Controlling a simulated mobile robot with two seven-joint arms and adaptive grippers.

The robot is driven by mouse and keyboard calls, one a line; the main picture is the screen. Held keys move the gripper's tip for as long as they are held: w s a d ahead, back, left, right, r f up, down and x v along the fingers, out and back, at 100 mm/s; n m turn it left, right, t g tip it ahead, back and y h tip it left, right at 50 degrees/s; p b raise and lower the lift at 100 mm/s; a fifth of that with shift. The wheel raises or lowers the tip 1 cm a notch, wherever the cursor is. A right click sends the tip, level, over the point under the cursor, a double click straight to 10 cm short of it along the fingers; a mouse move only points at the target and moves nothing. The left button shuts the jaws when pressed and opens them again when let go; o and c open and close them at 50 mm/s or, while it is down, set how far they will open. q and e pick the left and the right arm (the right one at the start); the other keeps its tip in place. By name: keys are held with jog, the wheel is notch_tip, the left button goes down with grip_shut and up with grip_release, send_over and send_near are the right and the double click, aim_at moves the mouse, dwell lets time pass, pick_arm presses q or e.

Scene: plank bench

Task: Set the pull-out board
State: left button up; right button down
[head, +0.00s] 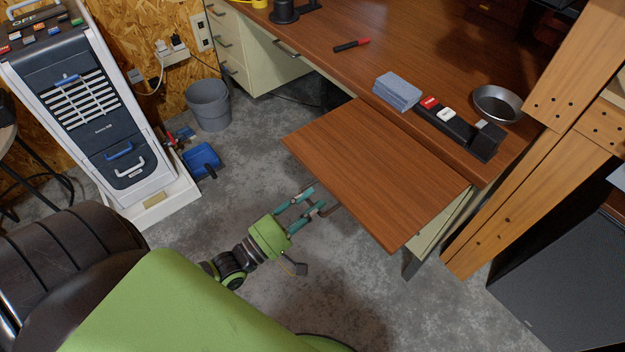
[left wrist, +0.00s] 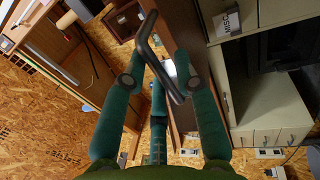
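The brown wooden pull-out board (head: 375,170) sticks well out from the front of the desk (head: 350,60) in the head view. My left gripper (head: 318,200), with teal fingers, is in front of the board's near left edge, at its lower side. In the left wrist view a dark bent handle bar (left wrist: 165,70) lies between the fingers of the left gripper (left wrist: 157,88). The fingers are spread apart, and I cannot tell whether any touches the bar. Where the handle joins the board is hidden in the head view. My right gripper is not in view.
A grey bin (head: 209,104) and a blue dustpan (head: 203,160) stand left. Wooden posts (head: 550,150) stand right.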

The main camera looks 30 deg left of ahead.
pick_arm(q)
jog(key=v, duration=1.2)
dwell(0.6)
